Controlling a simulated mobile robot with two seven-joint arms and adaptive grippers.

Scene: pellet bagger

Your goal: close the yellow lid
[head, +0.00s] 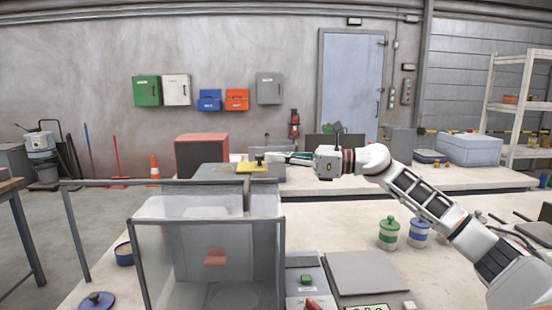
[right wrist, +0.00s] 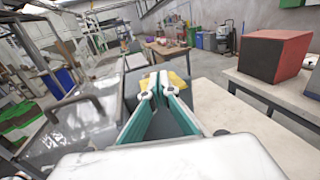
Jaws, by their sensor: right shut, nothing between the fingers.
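The yellow lid (head: 251,168) shows edge-on in the head view. It lies nearly flat on top of the grey machine body, with a small dark knob above it. My right gripper (head: 268,157) reaches in from the right, its teal fingers close to the lid's right side. In the right wrist view the fingers (right wrist: 160,76) are shut and empty, and the lid (right wrist: 181,80) shows behind their tips, partly hidden. I cannot tell whether the fingers touch the lid, or whether it is fully closed. My left gripper is not in view.
A clear-walled guard with a grey frame (head: 210,222) stands in front of the machine. A red and black box (head: 202,155) is on the bench behind. A green-lidded jar (head: 388,234) and a blue-lidded jar (head: 418,232) stand on the table below my right arm.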

